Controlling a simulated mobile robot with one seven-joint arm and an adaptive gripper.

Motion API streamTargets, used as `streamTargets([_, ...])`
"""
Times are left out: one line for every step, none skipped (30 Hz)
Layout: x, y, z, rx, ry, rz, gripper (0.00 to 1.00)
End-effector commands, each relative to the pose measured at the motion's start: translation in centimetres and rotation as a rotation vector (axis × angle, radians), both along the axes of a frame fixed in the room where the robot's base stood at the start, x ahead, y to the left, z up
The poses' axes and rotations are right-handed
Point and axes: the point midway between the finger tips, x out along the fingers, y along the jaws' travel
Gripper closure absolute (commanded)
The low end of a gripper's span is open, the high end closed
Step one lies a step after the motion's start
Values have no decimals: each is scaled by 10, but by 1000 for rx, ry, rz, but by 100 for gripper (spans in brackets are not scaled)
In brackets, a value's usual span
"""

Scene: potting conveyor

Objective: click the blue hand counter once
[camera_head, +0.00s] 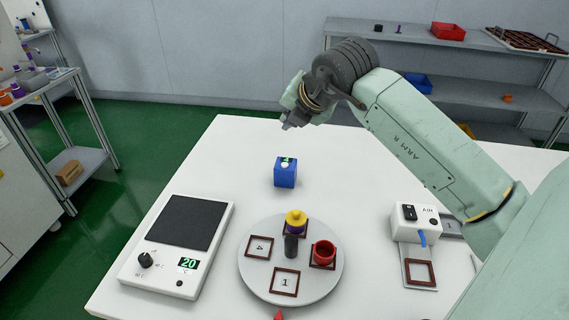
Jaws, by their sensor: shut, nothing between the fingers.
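The blue hand counter (285,176) stands upright on the white table, left of the middle. It is a small blue box with a green display and a pale button on top. My gripper (287,126) is above and behind it in the picture, apart from it, with its fingers together and empty. The fingertips are small in this view.
A round turntable (255,285) with numbered squares, a yellow-and-purple piece (296,221) and a red cup (323,252) stands in front. A hotplate device (160,262) is at left, a white switch box (414,222) at right. Table around the counter is clear.

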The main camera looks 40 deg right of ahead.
Motion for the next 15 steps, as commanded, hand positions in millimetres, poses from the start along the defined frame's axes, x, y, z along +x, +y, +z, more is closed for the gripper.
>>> streamTargets([0,0,-4,1,0,0,100])
streamTargets([0,0,-7,2,1,0,100])
streamTargets([0,0,-11,3,1,0,100])
streamTargets([0,0,-14,3,1,0,100])
streamTargets([0,0,-17,3,1,0,100])
streamTargets([0,0,-22,1,0,0,100])
streamTargets([0,0,-25,2,0,0,100])
streamTargets([0,0,-30,2,0,1,100])
streamTargets([0,0,-36,4,1,1,100])
streamTargets([0,0,-40,4,1,1,100])
streamTargets([0,0,-44,3,1,0,100])
streamTargets([0,0,-50,3,0,0,100])
streamTargets([0,1,-55,3,1,1,100])
streamTargets([0,1,-59,2,0,1,100])
streamTargets([0,0,-70,0,-1,1,100])
